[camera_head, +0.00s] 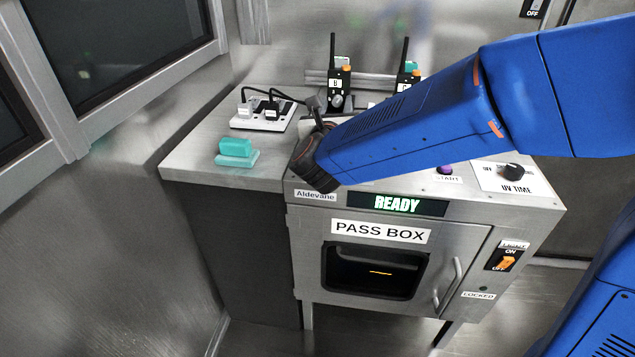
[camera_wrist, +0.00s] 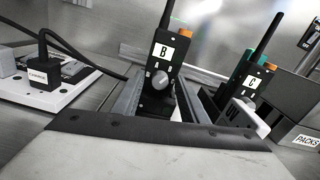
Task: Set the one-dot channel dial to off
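Radio B (camera_wrist: 181,68) is black with an antenna and an orange cap, and stands behind the pass box in the head view (camera_head: 339,86). A grey round dial (camera_wrist: 160,79) is on its front. Radio C (camera_wrist: 248,84) stands to its right, partly behind my arm in the head view (camera_head: 408,78). Its dial is not clear. I cannot make out any dot marks on either radio.
A white power strip (camera_head: 262,117) with plugs and black cables lies left of radio B. A teal block (camera_head: 236,147) lies on the counter. The pass box (camera_head: 455,235) shows READY and has a UV TIME knob (camera_head: 513,171) on top. A dark PACKS box (camera_wrist: 299,112) stands right of radio C.

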